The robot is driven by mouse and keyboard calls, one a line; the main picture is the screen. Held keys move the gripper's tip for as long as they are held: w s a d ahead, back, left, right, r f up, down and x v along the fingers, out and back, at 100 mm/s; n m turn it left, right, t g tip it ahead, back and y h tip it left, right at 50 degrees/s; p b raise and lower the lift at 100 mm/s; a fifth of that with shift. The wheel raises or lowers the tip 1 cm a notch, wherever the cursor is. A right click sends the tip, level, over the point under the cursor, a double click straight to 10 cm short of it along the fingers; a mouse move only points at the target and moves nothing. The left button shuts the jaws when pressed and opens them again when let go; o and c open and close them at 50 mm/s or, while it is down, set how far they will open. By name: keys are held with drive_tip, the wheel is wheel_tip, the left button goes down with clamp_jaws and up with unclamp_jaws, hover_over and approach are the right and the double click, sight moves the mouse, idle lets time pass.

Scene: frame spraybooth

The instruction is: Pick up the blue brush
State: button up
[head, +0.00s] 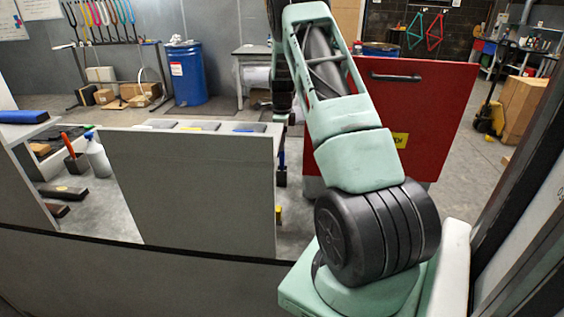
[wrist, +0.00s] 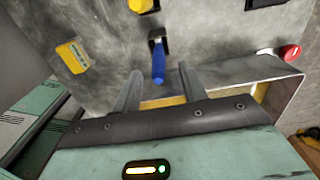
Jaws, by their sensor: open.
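The blue brush (wrist: 158,66) shows in the wrist view, its blue handle pointing toward my gripper and its dark end against a grey surface. My gripper (wrist: 161,73) is open, with one finger on each side of the handle's near end in the picture. I see no finger touching the handle, and I cannot tell how far it lies between them in depth. In the head view my forearm hides much of the area. A small blue and dark piece (head: 281,160) shows beside the grey panel; I cannot tell whether it is the brush.
A metal ledge (wrist: 240,70) runs close by the right finger. In the head view a grey panel (head: 190,190) and a red cabinet (head: 440,115) flank my arm.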

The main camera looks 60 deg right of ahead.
sight(282, 153)
drive_tip(key=shift+a+f+p, duration=0.1)
drive_tip(key=shift+f+p, duration=1.4)
drive_tip(key=shift+f, duration=1.15)
clamp_jaws()
